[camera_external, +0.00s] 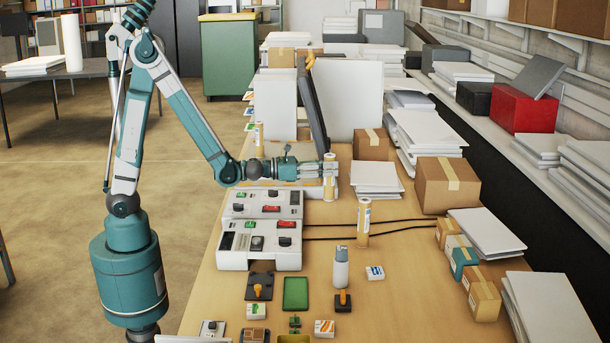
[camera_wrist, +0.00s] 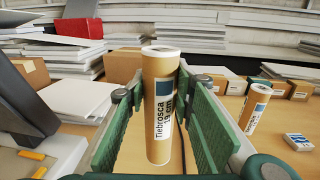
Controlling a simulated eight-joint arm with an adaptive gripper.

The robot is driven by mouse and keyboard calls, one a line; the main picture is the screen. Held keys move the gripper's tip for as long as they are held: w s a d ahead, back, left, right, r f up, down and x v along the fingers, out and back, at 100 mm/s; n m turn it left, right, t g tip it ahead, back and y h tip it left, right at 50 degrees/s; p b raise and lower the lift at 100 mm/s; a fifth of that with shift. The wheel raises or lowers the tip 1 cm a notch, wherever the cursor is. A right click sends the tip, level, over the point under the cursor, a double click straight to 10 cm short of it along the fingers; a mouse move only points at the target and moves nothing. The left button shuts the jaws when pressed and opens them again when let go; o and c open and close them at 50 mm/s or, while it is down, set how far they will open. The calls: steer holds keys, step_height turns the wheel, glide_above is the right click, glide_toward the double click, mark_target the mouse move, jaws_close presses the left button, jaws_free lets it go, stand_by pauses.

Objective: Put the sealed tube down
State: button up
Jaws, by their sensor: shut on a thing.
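My gripper (camera_external: 330,172) is shut on a brown cardboard tube with a pale top. In the external view the held tube (camera_external: 329,188) shows at the fingertips, over the table (camera_external: 400,290) behind the laminator. I cannot tell whether its bottom touches the table. A second similar tube (camera_external: 363,222) stands upright to the right and nearer the camera; it also shows at the right of the wrist view (camera_wrist: 253,107).
Paper stacks (camera_external: 376,179) and cardboard boxes (camera_external: 447,186) line the right. Another tube (camera_external: 259,135) stands farther back.

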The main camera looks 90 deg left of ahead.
steer(key=s+a+n+g+y+p, duration=0.15)
steer(key=s+a+y, duration=0.35)
steer(key=a, duration=0.8)
steer(key=s+a+n+g+y+b, duration=0.1)
steer(key=s+a+n+y, duration=0.15)
steer(key=s+a, duration=0.7)
steer(key=s+a+r+n+g+y, duration=0.1)
steer(key=s+a+r, duration=0.1)
steer(key=a, duration=0.8)
steer(key=s+a+r+n+y+p, duration=0.1)
steer(key=s+a+r, duration=0.1)
steer(key=a, duration=0.9)
steer(key=s+a+r+n+g+y+p, duration=0.1)
steer(key=s+a+r, duration=0.2)
steer(key=a, duration=0.8)
steer(key=shift+s+n+g, duration=0.35)
steer(key=shift+s+n, duration=0.05)
steer(key=shift+s, duration=0.25)
steer(key=shift+a+y, duration=0.1)
steer(key=shift+y, duration=0.15)
step_height(320, 180, down, 6)
steer(key=b, duration=0.1)
steer(key=shift+f, duration=0.15)
steer(key=shift+f+b, duration=0.4)
steer(key=shift+f, duration=1.55)
